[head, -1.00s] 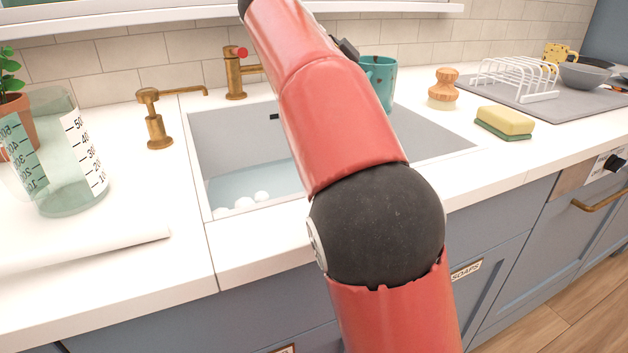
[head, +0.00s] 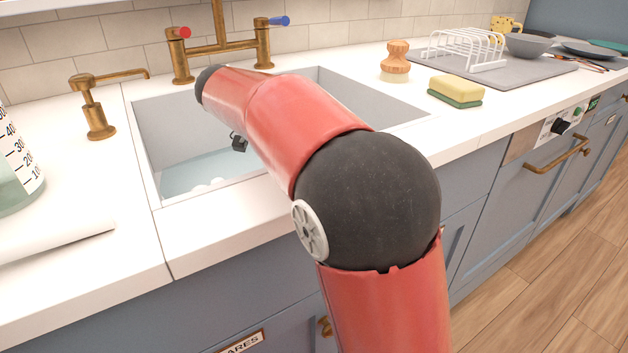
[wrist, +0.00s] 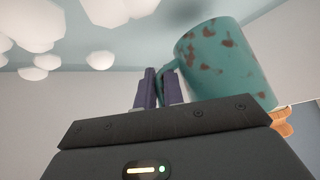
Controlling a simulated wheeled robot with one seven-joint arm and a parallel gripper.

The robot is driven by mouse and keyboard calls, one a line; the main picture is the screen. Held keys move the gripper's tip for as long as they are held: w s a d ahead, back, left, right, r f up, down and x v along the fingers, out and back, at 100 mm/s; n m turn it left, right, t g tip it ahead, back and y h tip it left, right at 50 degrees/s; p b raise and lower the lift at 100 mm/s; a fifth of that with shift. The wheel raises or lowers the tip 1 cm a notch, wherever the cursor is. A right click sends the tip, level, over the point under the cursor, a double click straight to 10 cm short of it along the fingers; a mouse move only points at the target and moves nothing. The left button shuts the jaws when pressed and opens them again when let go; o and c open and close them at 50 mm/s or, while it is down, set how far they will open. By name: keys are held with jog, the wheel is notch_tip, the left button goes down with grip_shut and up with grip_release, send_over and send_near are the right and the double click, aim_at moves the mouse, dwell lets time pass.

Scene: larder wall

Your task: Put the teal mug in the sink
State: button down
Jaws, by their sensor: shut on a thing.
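The teal mug (wrist: 226,62), with brown speckles, shows in the wrist view. My gripper (wrist: 158,88) is shut on its handle, and the mug's body lies to the right of the fingers. In the head view my red arm hides the mug and the fingers; only a small dark part of my wrist shows over the basin. The sink (head: 170,125) is a grey basin with shallow water and white suds. In the wrist view, the water and suds (wrist: 88,22) fill the top of the picture. I cannot tell whether the mug touches the basin.
A brass tap (head: 222,45) stands behind the sink, and a brass soap dispenser (head: 95,110) is at its left. To the right are a wooden brush (head: 396,62), a sponge (head: 456,90) and a white rack (head: 465,47). A measuring jug (head: 15,165) stands at far left.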

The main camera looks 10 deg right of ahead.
notch_tip(320, 180, down, 4)
jog(key=shift+f, duration=0.1)
jog(key=c, duration=1.5)
grip_release()
jog(key=v, duration=0.7)
jog(key=shift+a+r, duration=0.2)
jog(key=shift+r, duration=0.05)
